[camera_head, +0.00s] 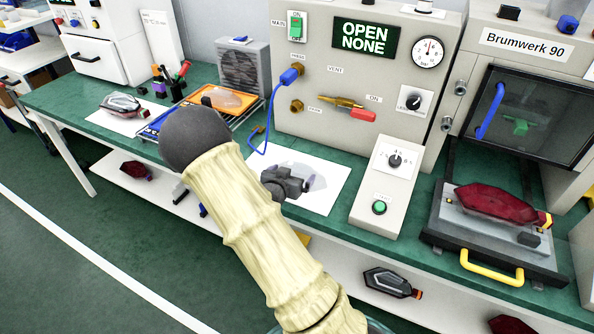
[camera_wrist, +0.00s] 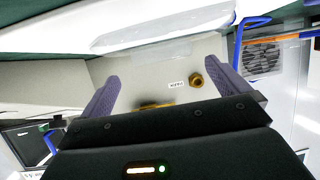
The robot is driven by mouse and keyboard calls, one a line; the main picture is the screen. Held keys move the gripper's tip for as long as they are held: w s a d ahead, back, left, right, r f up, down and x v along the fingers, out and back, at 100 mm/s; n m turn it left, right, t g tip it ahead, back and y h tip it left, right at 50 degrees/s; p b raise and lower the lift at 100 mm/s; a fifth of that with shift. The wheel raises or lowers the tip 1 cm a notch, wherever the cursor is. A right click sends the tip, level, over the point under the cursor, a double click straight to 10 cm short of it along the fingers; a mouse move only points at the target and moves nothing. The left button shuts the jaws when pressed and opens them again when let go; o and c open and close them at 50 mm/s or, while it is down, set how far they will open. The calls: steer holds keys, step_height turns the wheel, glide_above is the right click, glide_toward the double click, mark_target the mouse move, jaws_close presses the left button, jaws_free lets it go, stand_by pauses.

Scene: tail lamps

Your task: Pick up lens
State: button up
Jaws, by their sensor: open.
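A clear, see-through lens (camera_head: 316,180) lies on a white sheet (camera_head: 325,205) on the green bench, partly hidden behind my gripper (camera_head: 294,184) in the head view. In the wrist view the faint lens (camera_wrist: 150,50) shows beyond the fingertips. My gripper (camera_wrist: 160,72) is open, with its two purple-grey fingers apart and nothing seen held between them. The gripper is close to the lens; I cannot tell whether they touch.
A panel machine (camera_head: 345,85) with a blue hose (camera_head: 268,110) stands behind the sheet. A grey control box (camera_head: 388,185) is to its right. A red lens (camera_head: 490,205) sits on a pull-out plate at right. An orange tray (camera_head: 190,118) is at left.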

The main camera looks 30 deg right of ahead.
mark_target(298, 167)
steer(key=x, duration=0.4)
steer(key=shift+w, duration=0.25)
steer(key=shift+r, duration=0.1)
steer(key=c, duration=0.9)
